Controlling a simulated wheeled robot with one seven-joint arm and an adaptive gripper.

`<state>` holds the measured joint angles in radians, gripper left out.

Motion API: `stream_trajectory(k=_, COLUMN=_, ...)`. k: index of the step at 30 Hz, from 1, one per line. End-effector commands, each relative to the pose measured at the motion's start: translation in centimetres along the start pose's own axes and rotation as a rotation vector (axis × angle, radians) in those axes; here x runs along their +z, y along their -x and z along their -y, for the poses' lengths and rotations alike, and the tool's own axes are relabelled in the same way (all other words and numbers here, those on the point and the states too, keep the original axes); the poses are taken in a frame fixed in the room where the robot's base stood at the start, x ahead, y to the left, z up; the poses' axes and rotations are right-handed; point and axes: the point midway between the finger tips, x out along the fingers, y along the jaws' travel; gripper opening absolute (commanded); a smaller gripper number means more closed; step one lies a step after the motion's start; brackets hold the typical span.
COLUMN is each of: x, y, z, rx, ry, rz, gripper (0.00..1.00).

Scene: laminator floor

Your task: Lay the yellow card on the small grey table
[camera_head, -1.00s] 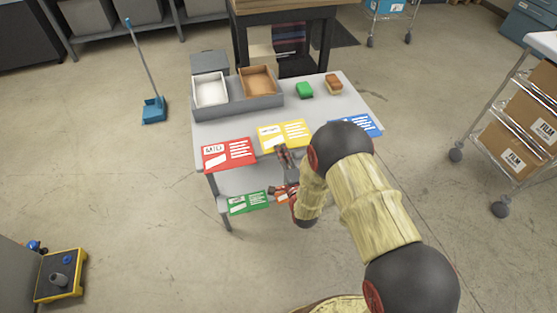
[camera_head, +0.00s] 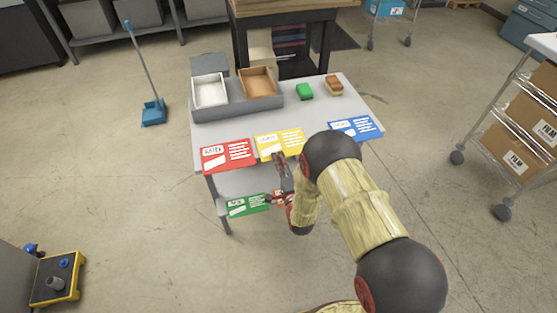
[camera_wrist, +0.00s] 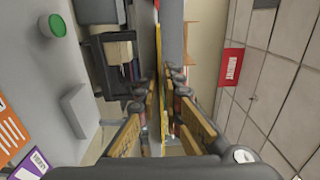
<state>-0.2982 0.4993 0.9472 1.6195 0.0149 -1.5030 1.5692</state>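The yellow card (camera_head: 280,144) shows at the front edge of a small grey table (camera_head: 222,130), between the red card (camera_head: 228,155) and the blue card (camera_head: 355,128). I cannot tell how far it is above the top. My gripper (camera_head: 281,165) is at the card's near edge. In the wrist view my gripper (camera_wrist: 168,85) has its fingers closed from both sides on the yellow card (camera_wrist: 158,45), seen edge-on as a thin strip.
A grey holder with a white tray (camera_head: 210,90) and a brown tray (camera_head: 257,82) stands at the table's back left. A green card (camera_head: 247,204) is on the lower shelf.

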Motion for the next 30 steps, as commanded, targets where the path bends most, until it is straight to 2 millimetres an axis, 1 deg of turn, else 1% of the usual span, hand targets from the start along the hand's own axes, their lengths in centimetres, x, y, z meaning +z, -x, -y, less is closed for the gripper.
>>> stream_trajectory(k=8, x=0.0, y=0.0, z=0.0, rx=0.0, ry=0.0, rz=0.0, gripper=0.12)
stream_trajectory(k=13, x=0.0, y=0.1, z=0.5, rx=0.001, ry=0.0, rz=0.0, gripper=0.12)
stream_trajectory(k=17, x=0.0, y=2.2, z=0.4, rx=0.002, ry=0.0, rz=0.0, gripper=0.12)
stream_trajectory(k=24, x=0.0, y=7.3, z=0.4, rx=0.002, ry=0.0, rz=0.0, gripper=0.12)
stream_trajectory(k=27, x=0.0, y=9.1, z=0.4, rx=0.002, ry=0.0, rz=0.0, gripper=0.12)
stream_trajectory(k=30, x=0.0, y=10.4, z=0.4, rx=0.0, ry=0.0, rz=0.0, gripper=0.12)
